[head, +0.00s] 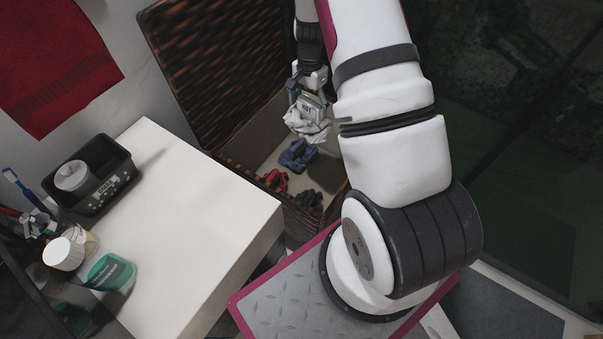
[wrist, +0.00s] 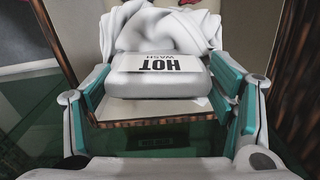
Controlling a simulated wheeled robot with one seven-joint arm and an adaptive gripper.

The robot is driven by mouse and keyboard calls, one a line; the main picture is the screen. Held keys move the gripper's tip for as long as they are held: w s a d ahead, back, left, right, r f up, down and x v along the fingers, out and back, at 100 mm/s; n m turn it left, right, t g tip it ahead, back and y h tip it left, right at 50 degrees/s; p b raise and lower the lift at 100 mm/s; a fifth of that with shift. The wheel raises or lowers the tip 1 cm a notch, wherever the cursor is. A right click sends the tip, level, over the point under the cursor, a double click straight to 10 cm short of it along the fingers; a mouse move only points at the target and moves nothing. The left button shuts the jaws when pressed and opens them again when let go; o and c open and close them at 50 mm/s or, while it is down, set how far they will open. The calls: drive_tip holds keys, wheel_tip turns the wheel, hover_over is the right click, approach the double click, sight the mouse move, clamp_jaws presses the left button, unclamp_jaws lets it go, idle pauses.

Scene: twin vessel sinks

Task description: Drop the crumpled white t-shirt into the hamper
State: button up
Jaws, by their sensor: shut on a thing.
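The crumpled white t-shirt (head: 308,126) hangs from my gripper (head: 309,105), bunched over the open hamper (head: 228,170). In the wrist view, the t-shirt (wrist: 165,28) fills the top middle beyond the fingers. A white block with a tag reading HOT WASH (wrist: 158,65) sits between the teal-sided fingers of my gripper (wrist: 160,75). The jaws are shut on the t-shirt. The hamper is dark brown wicker with a pale lining. My arm hides its right side in the head view.
The hamper lid (head: 215,70) stands open at the back. Blue (head: 298,155), red (head: 275,181) and dark (head: 310,199) clothes lie inside. A red towel (head: 55,60) hangs on the wall.

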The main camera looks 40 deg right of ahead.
drive_tip(key=shift+f+b, duration=0.3)
drive_tip(key=shift+f, duration=0.65)
drive_tip(key=o, duration=1.8)
drive_tip(key=shift+c, duration=0.2)
wheel_tip(320, 180, up, 12)
